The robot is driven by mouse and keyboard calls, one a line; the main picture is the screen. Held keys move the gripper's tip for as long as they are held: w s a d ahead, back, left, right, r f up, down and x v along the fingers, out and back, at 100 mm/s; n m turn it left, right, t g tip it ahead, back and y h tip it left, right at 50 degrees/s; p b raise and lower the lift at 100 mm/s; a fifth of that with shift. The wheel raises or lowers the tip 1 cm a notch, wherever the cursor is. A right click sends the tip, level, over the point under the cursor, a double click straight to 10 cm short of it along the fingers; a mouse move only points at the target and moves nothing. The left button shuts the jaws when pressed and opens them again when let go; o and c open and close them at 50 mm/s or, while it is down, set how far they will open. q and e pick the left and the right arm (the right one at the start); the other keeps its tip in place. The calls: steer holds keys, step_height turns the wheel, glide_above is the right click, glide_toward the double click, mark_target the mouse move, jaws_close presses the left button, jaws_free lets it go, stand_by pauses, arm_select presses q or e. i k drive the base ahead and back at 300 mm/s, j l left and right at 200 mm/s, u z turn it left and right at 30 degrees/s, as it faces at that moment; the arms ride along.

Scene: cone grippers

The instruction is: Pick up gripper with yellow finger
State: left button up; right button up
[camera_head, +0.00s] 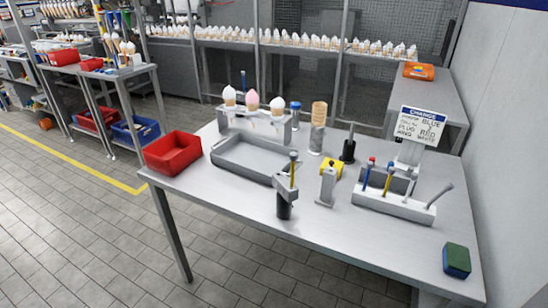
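On the metal table (230,205) stands a device with a dark cylindrical base (284,208) and a grey head. A thin upright yellow piece (292,176) shows at its top. It may be the gripper with the yellow finger; the view is too small to be sure. A grey upright fixture (327,187) stands to its right, with a yellow block (334,167) just behind. A black upright device (348,150) stands farther back. Neither of my grippers shows in this view.
A grey tray (222,158), a red bin (173,153) and a cone rack (240,122) are on the left. A tool holder (395,202) with coloured rods and a sign (420,124) are on the right. A green-blue block (456,260) lies near the front right corner. The front left tabletop is clear.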

mark_target(288, 192)
steer(key=i+j+z, duration=0.1)
steer(key=i+j, duration=0.75)
